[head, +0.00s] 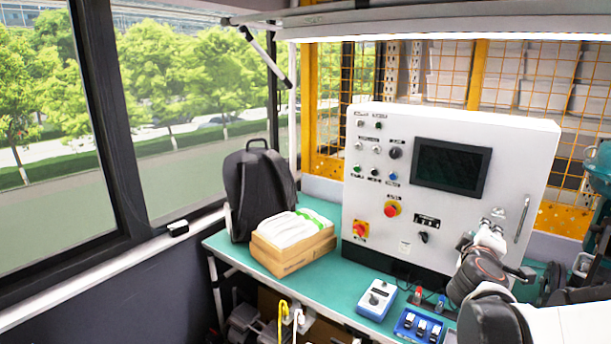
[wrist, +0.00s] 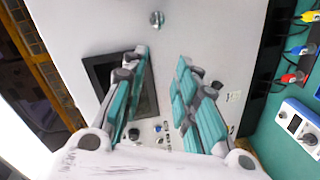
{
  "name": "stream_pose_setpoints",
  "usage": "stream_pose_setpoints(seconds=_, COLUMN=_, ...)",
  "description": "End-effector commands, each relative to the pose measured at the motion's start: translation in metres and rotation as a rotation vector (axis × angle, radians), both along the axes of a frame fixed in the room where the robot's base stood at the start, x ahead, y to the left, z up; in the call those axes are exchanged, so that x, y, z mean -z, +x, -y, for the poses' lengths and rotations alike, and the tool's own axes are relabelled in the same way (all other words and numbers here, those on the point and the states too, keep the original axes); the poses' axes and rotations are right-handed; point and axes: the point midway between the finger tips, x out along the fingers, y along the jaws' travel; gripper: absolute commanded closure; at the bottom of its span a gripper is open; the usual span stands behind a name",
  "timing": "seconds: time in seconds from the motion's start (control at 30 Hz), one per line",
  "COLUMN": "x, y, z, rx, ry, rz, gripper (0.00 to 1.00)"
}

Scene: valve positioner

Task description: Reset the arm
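My gripper (wrist: 163,58) is open in the wrist view, with its two teal-padded fingers apart and nothing between them. It faces the white control cabinet (head: 470,130), whose front also fills much of the wrist view (wrist: 215,25). In the head view my arm reaches up from the lower right, and its end is near the cabinet's lower right front, below the silver lock (head: 498,212). A small round silver fitting (wrist: 157,18) on the panel lies beyond the fingertips. I cannot tell whether the gripper touches the panel.
The cabinet has a dark screen (head: 451,167) and a handle (head: 521,218). On the green bench (head: 340,293) are a cardboard box (head: 292,257), a black backpack (head: 258,190), a blue-white meter (head: 377,299) and a blue switch block (head: 418,327). Bench space left of the meter is clear.

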Motion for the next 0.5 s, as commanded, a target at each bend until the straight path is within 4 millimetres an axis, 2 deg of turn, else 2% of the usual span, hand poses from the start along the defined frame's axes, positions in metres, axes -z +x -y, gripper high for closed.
stream_pose_setpoints(seconds=0.03, x=-0.006, y=-0.008, z=-0.015, rx=-0.001, ry=0.076, rz=0.007, gripper=0.72)
stream_pose_setpoints(seconds=0.1, x=-0.007, y=-0.02, z=-0.033, rx=0.006, ry=0.188, rz=0.011, gripper=0.72)
stream_pose_setpoints(seconds=0.27, x=0.0, y=-0.054, z=-0.069, rx=0.032, ry=0.429, rz=-0.01, gripper=0.72)
stream_pose_setpoints(seconds=0.5, x=0.034, y=-0.124, z=-0.121, rx=0.082, ry=0.753, rz=-0.105, gripper=0.72)
